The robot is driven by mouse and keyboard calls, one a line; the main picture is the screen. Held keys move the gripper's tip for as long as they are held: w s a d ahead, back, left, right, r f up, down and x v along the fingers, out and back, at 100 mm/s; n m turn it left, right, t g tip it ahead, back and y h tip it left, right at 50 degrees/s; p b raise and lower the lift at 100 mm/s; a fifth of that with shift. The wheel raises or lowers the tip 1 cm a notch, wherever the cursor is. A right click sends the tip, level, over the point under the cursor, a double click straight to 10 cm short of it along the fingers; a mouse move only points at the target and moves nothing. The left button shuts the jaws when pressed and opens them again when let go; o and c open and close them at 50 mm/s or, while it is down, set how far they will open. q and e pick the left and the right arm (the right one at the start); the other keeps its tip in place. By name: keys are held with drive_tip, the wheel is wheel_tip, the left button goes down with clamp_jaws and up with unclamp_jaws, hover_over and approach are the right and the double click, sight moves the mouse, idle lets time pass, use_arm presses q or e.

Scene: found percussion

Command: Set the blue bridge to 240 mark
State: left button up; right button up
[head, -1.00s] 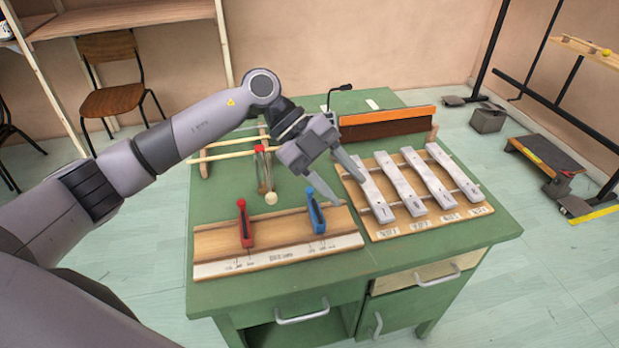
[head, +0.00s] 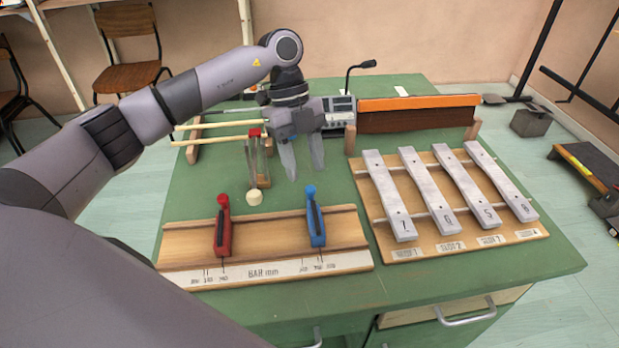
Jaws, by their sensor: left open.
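The blue bridge (head: 316,222) stands upright on the right part of a wooden rail board (head: 265,235) at the table's front left. The red bridge (head: 222,228) stands on the left part of the same board. A white scale strip (head: 272,269) along the board's front edge reads "BAR mm" and has tick marks under each bridge; the small numbers are hard to read. My left gripper (head: 304,177) is open and empty, fingers pointing down, above the table behind the blue bridge and apart from it. My right gripper is not in view.
A wooden frame with several grey metal bars (head: 436,210) lies right of the board. Behind stand an orange-topped block (head: 418,104), a grey device with a microphone (head: 340,112), and mallets on a rack (head: 222,125). A red-topped fork-like piece and pale knob (head: 254,198) stand behind the board.

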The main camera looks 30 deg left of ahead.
sight(310, 188)
use_arm(q)
drive_tip(key=shift+x, duration=1.95)
